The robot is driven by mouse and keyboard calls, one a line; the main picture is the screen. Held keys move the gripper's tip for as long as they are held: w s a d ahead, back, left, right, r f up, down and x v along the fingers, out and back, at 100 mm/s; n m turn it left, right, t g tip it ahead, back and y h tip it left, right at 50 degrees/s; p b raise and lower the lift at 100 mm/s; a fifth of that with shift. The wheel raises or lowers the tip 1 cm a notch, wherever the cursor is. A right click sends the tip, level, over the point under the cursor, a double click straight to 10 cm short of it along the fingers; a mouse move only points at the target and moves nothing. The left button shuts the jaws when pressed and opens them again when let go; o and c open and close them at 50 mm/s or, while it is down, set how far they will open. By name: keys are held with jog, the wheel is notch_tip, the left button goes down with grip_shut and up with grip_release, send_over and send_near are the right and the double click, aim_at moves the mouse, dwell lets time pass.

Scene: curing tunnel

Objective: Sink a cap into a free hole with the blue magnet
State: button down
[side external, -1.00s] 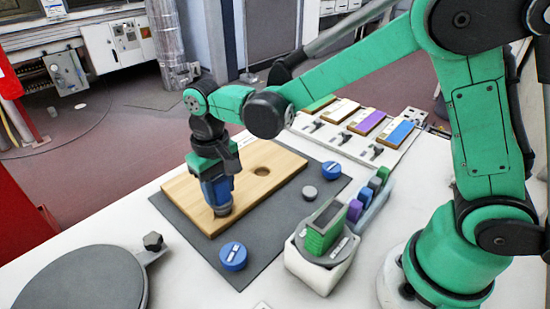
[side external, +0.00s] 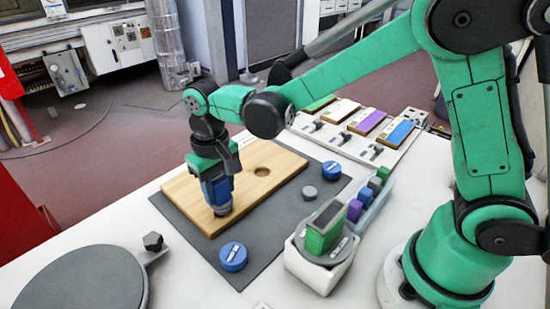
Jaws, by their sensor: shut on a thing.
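My gripper (side external: 214,178) points down over the near left part of the wooden board (side external: 280,159). It is shut on the blue magnet (side external: 218,191), which stands upright. A grey round piece (side external: 222,210) shows at the magnet's lower end, at the board; whether it is a cap, and whether it sits in a hole, I cannot tell. An open round hole (side external: 262,171) shows in the board to the right. A small grey disc (side external: 310,193) lies on the dark mat. Two blue round pieces with white marks, one near (side external: 233,257) and one far (side external: 331,170), also lie on the mat.
The dark mat (side external: 268,235) has free room around the board. A white holder with a green block (side external: 323,228) stands at right, beside a rack of coloured blocks (side external: 365,203). A grey round plate (side external: 85,282) is at front left. Coloured panels (side external: 367,123) stand behind.

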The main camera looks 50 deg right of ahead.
jog(key=shift+w+f, duration=0.1)
jog(key=shift+f, duration=0.85)
dwell(1.8)
jog(key=shift+r, duration=0.1)
jog(key=shift+r, duration=3.45)
